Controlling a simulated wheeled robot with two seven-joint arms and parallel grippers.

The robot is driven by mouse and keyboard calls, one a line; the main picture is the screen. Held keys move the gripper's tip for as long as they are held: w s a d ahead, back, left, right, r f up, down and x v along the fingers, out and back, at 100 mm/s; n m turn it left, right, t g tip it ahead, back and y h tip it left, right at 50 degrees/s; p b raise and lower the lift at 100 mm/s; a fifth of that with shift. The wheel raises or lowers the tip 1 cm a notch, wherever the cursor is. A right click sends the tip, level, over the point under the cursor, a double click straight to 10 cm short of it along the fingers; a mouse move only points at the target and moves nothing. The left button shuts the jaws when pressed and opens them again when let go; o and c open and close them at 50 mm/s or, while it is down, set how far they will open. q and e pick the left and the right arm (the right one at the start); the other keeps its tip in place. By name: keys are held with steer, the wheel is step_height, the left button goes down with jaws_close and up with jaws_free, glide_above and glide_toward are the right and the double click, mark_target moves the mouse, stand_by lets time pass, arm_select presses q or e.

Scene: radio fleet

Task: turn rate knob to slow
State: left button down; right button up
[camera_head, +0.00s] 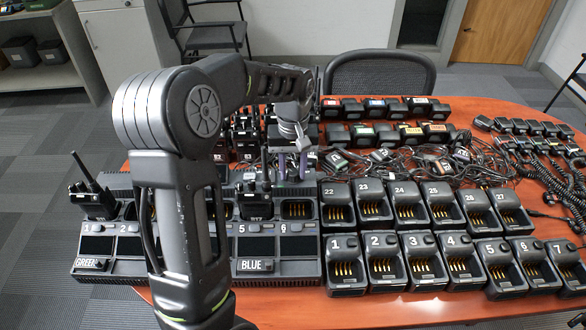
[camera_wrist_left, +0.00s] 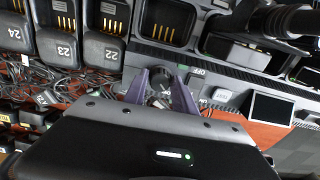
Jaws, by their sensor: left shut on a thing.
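My left gripper (camera_head: 292,168) reaches down behind the multi-bay charger (camera_head: 278,268) labelled BLUE, with its purple fingers pointing down. In the left wrist view, the purple fingers (camera_wrist_left: 162,90) are closed around a small dark round knob (camera_wrist_left: 160,76) at the charger's rear edge. Its pointer and the setting marks around it are too small to read. A small label and a dark square (camera_wrist_left: 198,78) sit beside it on the charger panel. My right gripper is in neither view.
Numbered single chargers (camera_head: 427,270) fill the table to the right. Tangled cables (camera_head: 370,168) lie behind them. A radio (camera_head: 254,200) stands upright in the charger close to my left gripper, and more radios stand behind it.

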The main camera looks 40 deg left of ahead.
mark_target(293, 172)
arm_select(q)
steer(key=c, duration=1)
jaws_free()
steer(key=shift+r, duration=3.95)
